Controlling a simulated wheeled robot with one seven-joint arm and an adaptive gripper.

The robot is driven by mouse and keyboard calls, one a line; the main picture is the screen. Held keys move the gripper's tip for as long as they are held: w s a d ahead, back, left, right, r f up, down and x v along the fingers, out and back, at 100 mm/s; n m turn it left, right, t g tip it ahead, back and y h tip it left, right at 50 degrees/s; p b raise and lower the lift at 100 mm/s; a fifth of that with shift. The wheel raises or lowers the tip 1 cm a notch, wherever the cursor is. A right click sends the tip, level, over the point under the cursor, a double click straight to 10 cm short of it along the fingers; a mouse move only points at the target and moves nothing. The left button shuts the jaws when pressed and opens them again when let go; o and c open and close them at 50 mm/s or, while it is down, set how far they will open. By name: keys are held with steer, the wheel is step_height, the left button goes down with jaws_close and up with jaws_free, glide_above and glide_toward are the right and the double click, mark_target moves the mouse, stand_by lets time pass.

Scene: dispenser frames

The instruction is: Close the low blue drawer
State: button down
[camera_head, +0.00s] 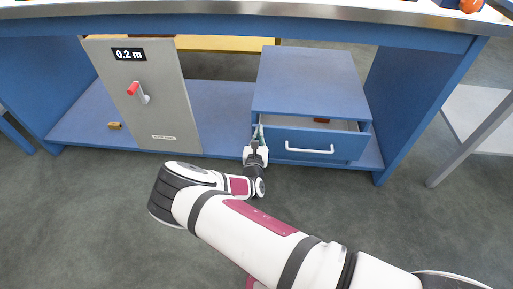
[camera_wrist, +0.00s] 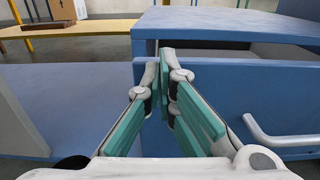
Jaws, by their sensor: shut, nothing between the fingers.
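The low blue drawer (camera_head: 345,150) is part way out of its blue cabinet (camera_head: 305,80), under the workbench. Its white bar handle (camera_head: 310,150) is on the front, and it also shows at the right of the wrist view (camera_wrist: 280,138). My gripper (camera_head: 257,129) is at the left edge of the drawer front. In the wrist view, its green-padded fingers (camera_wrist: 165,62) are shut and hold nothing. They overlap the left end of the drawer front (camera_wrist: 245,98); I cannot tell whether they touch it.
A grey panel (camera_head: 165,110) with a red-knobbed lever and a "0.2 m" label stands to the left. A small reddish-brown thing (camera_head: 322,120) shows inside the drawer. The workbench leg (camera_head: 415,100) is at the right. Grey floor (camera_head: 370,220) in front is clear.

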steer(key=w, duration=0.5)
steer(key=shift+w+d+r, duration=0.1)
steer(key=shift+w, duration=0.15)
